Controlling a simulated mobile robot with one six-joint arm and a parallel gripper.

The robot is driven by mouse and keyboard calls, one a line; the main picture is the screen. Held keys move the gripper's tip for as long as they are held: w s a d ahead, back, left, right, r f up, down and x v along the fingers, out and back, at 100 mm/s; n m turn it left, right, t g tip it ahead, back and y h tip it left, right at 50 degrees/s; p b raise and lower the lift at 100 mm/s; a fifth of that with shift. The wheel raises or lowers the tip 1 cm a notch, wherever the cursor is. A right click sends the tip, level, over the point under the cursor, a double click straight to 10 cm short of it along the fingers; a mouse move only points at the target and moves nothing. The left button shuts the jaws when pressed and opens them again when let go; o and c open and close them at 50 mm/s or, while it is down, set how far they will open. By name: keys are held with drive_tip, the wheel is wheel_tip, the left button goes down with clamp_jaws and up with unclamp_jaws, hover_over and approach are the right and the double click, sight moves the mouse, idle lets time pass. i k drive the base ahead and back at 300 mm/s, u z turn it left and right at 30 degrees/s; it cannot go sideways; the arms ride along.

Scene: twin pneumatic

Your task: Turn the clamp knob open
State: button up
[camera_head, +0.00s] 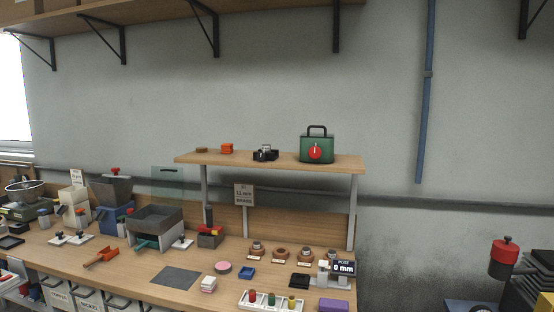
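Several knob-like parts show, and I cannot tell which is the clamp knob. A small dark fixture with a red top (211,233) stands on the bench below the shelf's left end. A green case (317,145) with a black handle and a round red dial (315,152) stands on the shelf. A red handle (115,170) tops the grey and blue machine (112,198) at the left. A red and black cylinder (503,258) with a small top knob is at the far right. My gripper is not in view.
A raised shelf (270,159) overhangs the back.

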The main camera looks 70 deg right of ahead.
sight(261, 156)
drive_tip(key=z, duration=0.55)
drive_tip(key=k, duration=1.2)
drive_tip(key=u, duration=0.65)
drive_tip(key=i, duration=1)
drive_tip(key=z, duration=0.1)
